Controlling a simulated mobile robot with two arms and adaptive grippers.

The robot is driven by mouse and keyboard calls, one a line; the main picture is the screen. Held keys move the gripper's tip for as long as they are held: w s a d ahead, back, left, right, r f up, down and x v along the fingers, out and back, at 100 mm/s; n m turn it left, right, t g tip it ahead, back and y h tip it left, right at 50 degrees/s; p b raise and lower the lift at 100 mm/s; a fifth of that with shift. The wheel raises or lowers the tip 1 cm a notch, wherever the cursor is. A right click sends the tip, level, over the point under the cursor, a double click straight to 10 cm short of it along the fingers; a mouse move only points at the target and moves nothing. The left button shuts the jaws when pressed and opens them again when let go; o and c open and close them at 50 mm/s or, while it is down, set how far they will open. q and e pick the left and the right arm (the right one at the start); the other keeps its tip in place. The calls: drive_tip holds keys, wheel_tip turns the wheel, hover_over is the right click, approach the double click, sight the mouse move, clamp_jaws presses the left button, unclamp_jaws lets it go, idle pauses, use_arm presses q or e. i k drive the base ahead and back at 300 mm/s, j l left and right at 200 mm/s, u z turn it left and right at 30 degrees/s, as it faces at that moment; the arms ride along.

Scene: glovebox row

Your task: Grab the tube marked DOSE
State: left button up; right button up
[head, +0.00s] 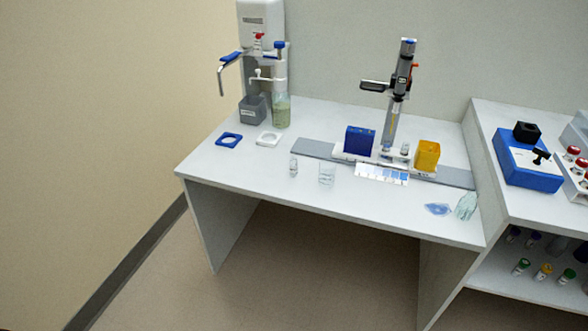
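No label reading DOSE can be made out in the head view. Several small capped tubes lie on the lower shelf at the right: one with a green cap (521,267), one with a yellow cap (543,272), another with a green cap (567,276). Darker-capped ones lie behind them, partly in shadow. A small clear vial (293,167) and a clear beaker (327,173) stand near the white table's front edge. Neither of my grippers is in view.
The white table (235,180) holds a blue box (359,140), a yellow box (428,156), an upright dispenser (398,95) and a bottle (281,110). A blue device (525,165) sits on the right bench. The floor in front is clear.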

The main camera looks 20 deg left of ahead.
sight(294, 167)
drive_tip(key=i+l, duration=0.2)
drive_tip(key=i, duration=0.15)
drive_tip(key=i+l, duration=0.2)
drive_tip(key=i, duration=0.15)
drive_tip(key=i+l+u, duration=0.1)
drive_tip(key=u, duration=0.3)
drive_tip(key=i+l+u, duration=0.2)
drive_tip(key=u, duration=0.25)
drive_tip(key=i+l+u, duration=0.1)
drive_tip(key=u, duration=0.3)
drive_tip(key=l+u, duration=0.1)
drive_tip(key=u, duration=0.4)
